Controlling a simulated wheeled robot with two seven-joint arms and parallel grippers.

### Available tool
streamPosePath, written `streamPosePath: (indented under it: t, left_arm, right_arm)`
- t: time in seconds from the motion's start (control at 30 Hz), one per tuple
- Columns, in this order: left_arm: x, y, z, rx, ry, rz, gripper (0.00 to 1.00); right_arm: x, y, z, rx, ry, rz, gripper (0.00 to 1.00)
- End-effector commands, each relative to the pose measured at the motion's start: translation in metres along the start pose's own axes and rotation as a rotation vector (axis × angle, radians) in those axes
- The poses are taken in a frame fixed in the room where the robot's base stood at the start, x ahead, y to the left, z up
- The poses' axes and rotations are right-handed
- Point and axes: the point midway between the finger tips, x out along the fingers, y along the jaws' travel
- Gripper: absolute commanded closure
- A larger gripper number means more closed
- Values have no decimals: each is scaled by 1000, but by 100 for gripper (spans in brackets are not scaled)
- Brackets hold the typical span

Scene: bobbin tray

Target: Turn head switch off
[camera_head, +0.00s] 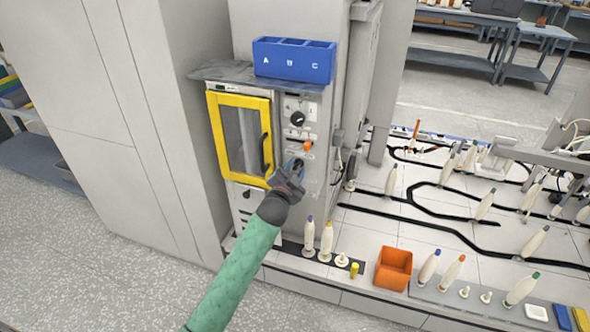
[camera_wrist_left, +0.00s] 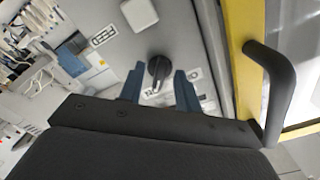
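The control panel (camera_head: 299,108) is a grey upright face to the right of the yellow-framed door. It carries an upper black rotary knob (camera_head: 297,118) and an orange button (camera_head: 307,146). My left gripper (camera_head: 296,167) is in front of the panel, below the orange button, and mostly covers a dark switch there. In the left wrist view a black rotary switch (camera_wrist_left: 158,70) lies between and just beyond the two blue fingertips of my left gripper (camera_wrist_left: 158,88). The fingers are apart, with gaps visible on both sides. Contact cannot be told. My right gripper is out of view.
The yellow door (camera_head: 240,138) with its black handle (camera_wrist_left: 272,85) stands close beside the gripper. A blue bin (camera_head: 294,61) sits above the panel. An orange box (camera_head: 393,268) and several bobbins stand on the bench at lower right.

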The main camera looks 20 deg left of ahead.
Motion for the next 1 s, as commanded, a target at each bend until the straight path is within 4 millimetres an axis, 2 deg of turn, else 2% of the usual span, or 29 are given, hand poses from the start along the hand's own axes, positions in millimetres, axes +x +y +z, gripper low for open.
streamPosePath:
  t: [0.27,0.43,0.47,0.77,1.0]
  left_arm:
    - [2,0,0,0,0,0,66]
    - [2,0,0,0,0,0,98]
    - [2,0,0,0,0,0,100]
    - [2,0,0,-18,0,0,100]
    - [2,0,-1,-122,-1,1,100]
  right_arm:
    - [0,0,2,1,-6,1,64]
    - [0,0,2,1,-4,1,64]
    - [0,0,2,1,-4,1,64]
    - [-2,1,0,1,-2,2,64]
    - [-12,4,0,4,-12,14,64]
